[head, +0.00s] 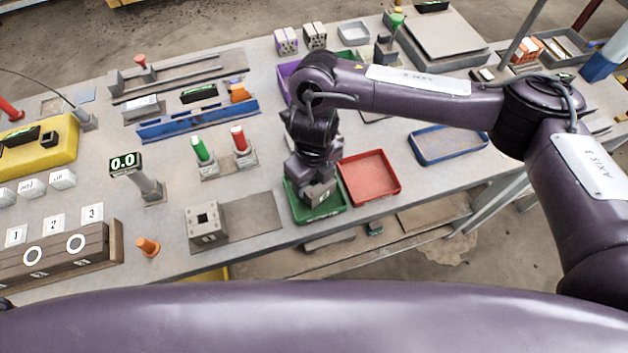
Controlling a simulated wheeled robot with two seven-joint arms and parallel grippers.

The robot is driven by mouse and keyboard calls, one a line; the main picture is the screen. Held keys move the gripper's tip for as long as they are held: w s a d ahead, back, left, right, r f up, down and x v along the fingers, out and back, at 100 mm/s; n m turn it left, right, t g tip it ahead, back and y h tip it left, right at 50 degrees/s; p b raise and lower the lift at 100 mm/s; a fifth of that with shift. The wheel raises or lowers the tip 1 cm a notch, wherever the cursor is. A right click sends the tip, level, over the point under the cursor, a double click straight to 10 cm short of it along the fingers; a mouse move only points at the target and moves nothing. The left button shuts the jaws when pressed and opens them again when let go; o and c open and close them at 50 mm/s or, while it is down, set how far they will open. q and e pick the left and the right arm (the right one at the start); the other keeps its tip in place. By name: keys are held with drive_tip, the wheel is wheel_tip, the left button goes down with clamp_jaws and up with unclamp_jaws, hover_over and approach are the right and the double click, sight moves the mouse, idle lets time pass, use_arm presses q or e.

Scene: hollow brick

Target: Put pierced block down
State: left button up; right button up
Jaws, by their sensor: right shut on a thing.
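My right gripper (317,182) reaches down over the green tray (338,201) and is shut on a small grey-brown block, which I take as the pierced block (320,194). The block is low, within the tray's outline; I cannot tell whether it touches the tray floor. The jaws hide its upper part and any hole in it. My left gripper is not in view.
A red tray (369,177) stands directly right of the green one, and a blue tray (447,144) lies farther right. A grey block with a square opening (205,222) stands to the left beside a bare grey plate (250,217). An orange peg (148,246) is near the front edge.

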drive_tip(key=shift+f, duration=0.9)
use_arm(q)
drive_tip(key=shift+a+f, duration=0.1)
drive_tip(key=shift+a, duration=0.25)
use_arm(e)
drive_tip(key=shift+f, duration=0.15)
drive_tip(key=o, duration=1.2)
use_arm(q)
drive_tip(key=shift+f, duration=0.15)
